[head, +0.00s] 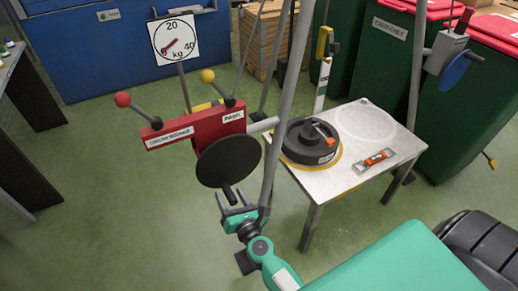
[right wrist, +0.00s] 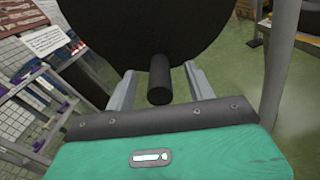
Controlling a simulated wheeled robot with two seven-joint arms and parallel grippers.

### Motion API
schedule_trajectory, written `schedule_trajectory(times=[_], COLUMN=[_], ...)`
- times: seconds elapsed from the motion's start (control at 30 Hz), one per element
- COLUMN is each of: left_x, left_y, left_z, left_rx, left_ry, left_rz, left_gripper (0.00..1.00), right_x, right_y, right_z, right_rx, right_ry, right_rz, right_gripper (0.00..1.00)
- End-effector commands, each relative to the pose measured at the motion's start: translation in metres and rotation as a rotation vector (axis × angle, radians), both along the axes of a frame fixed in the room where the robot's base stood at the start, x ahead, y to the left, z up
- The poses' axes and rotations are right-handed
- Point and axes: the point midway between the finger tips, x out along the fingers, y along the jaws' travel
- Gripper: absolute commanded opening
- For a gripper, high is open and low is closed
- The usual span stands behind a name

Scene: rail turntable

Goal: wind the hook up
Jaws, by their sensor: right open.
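A red winch box (head: 172,136) labelled PAWL carries a black crank disc (head: 226,163) on its near face. A short black handle (head: 228,193) sticks out from the lower part of the disc. My right gripper (head: 236,203) is open at this handle. In the right wrist view the handle (right wrist: 158,84) stands between the two fingers with a gap on each side, and the disc (right wrist: 155,30) fills the space behind. Two levers with a red ball (head: 122,99) and a yellow ball (head: 207,76) rise from the box. I cannot make out the hook. My left gripper is out of view.
A white table (head: 335,180) behind the winch bears a black round weight (head: 305,150) and an orange level (head: 377,158). Grey poles (head: 288,85) rise close beside the winch. A dial (head: 175,40) marked kg stands behind. Another crank with a blue disc (head: 453,72) is at right.

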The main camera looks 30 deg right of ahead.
Motion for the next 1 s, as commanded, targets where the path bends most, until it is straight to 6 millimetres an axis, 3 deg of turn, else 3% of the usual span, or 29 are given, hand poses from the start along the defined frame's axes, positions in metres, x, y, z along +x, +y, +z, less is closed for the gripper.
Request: schedule_trajectory(times=[0.03, 0.3, 0.5, 1.0], left_x=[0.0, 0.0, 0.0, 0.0], left_y=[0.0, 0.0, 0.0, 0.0], left_z=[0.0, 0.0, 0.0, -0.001], left_rx=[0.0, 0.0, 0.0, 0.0], left_ry=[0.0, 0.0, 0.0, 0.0], left_rz=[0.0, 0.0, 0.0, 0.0], left_gripper=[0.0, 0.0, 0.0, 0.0], right_x=[0.0, 0.0, 0.0, 0.0], right_y=[0.0, 0.0, 0.002, 0.026], right_z=[0.0, 0.0, 0.001, 0.015], right_rx=[0.0, 0.0, 0.024, 0.319], right_ry=[0.0, 0.0, 0.0, -0.002], right_rz=[0.0, 0.0, 0.0, 0.002], right_gripper=[0.53, 0.0, 0.0, 0.0])
